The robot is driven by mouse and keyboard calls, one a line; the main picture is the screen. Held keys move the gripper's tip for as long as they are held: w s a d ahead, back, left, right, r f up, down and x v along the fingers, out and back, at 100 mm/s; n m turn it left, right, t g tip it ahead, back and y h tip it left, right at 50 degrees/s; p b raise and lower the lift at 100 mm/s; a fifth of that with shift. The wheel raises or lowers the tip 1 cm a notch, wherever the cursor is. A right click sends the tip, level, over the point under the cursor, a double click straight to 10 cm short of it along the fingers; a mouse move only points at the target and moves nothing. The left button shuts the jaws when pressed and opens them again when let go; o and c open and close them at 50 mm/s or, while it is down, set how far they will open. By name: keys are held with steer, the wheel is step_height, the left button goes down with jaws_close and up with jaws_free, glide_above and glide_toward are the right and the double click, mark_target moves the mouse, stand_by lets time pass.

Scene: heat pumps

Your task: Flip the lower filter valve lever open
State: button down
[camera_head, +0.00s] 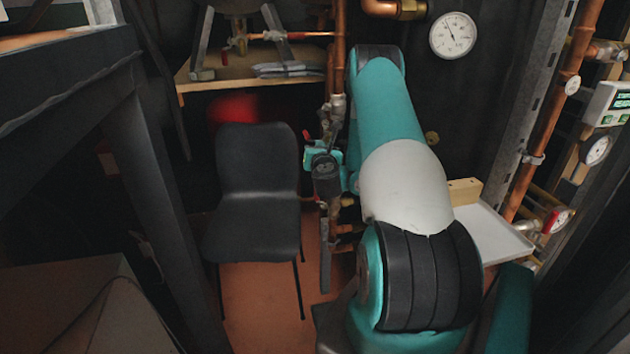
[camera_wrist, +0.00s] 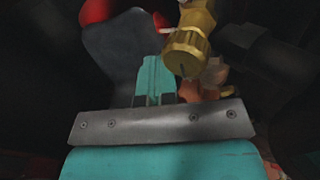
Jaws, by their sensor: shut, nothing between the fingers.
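My gripper (camera_wrist: 153,65) shows in the wrist view as teal fingers closed together, with nothing between them. A brass valve fitting (camera_wrist: 188,48) is just right of the fingertips, and a small red part (camera_wrist: 160,20) is just above them. I cannot tell whether the fingers touch either one. In the head view, my gripper (camera_head: 322,154) is small beside the vertical pipe assembly. A red lever-like part (camera_head: 307,136) is next to it on the left. The filter body and the lever's exact position are partly hidden by my wrist and arm.
A black chair (camera_head: 255,180) stands left of the pipes, with a blurred red object (camera_head: 234,110) behind it. A wooden shelf (camera_head: 270,83) is at the back. A round gauge (camera_head: 452,36) hangs upper right. A copper pipe (camera_head: 550,115) and a white tray (camera_head: 490,235) are to the right.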

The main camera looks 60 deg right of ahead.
steer(key=shift+w+d+r, duration=0.15)
steer(key=shift+w+r, duration=0.1)
steer(key=shift+f, duration=0.15)
stand_by(0.4)
